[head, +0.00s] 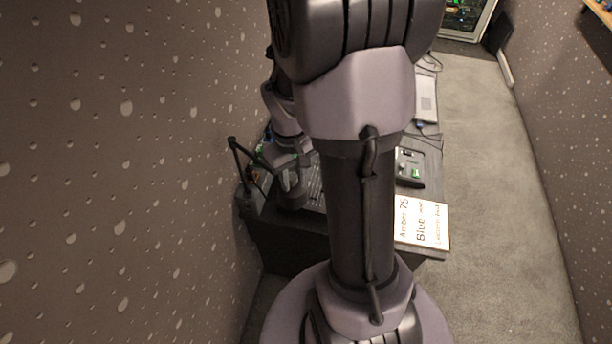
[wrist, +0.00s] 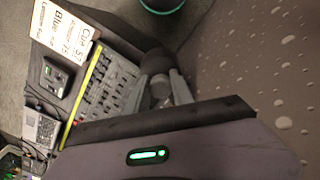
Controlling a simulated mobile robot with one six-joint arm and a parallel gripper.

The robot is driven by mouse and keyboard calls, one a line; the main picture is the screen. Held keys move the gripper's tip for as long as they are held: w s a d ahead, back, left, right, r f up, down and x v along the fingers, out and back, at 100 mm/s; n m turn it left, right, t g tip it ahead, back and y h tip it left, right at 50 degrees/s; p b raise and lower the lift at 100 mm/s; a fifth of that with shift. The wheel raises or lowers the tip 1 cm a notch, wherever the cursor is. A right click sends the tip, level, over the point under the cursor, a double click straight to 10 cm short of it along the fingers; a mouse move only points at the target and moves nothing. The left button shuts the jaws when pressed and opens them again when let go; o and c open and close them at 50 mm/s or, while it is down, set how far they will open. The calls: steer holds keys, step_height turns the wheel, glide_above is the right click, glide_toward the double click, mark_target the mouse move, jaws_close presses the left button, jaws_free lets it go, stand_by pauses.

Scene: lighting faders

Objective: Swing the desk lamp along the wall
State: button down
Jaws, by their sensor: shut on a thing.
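The desk lamp is black, with a thin jointed arm (head: 247,152) rising from the desk's left end beside the wall. Its dark cylindrical head (head: 291,192) hangs over the near left part of the desk. In the wrist view the lamp head (wrist: 155,63) is just beyond my fingertips. My gripper (wrist: 159,90) is shut on the lamp, with a grey part of it between the two fingers. In the head view my arm hides much of the desk, and my gripper (head: 285,166) is partly visible at the lamp.
The speckled wall (head: 130,150) runs close along the left. A fader console (wrist: 105,92), a cue card (head: 421,222), a small black box (head: 410,167) and a laptop (wrist: 40,126) are on the desk. Open carpet (head: 500,190) lies to the right.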

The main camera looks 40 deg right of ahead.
steer(key=w+a+m+b, duration=0.3)
steer(key=w+a+m, duration=0.1)
steer(key=a, duration=0.6)
steer(key=w+a+m+b, duration=0.3)
steer(key=a+m, duration=0.4)
steer(key=a, duration=0.3)
steer(key=shift+w+a, duration=0.25)
steer(key=shift+w, duration=0.5)
steer(key=c, duration=1.1)
jaws_free()
steer(key=shift+d, duration=0.1)
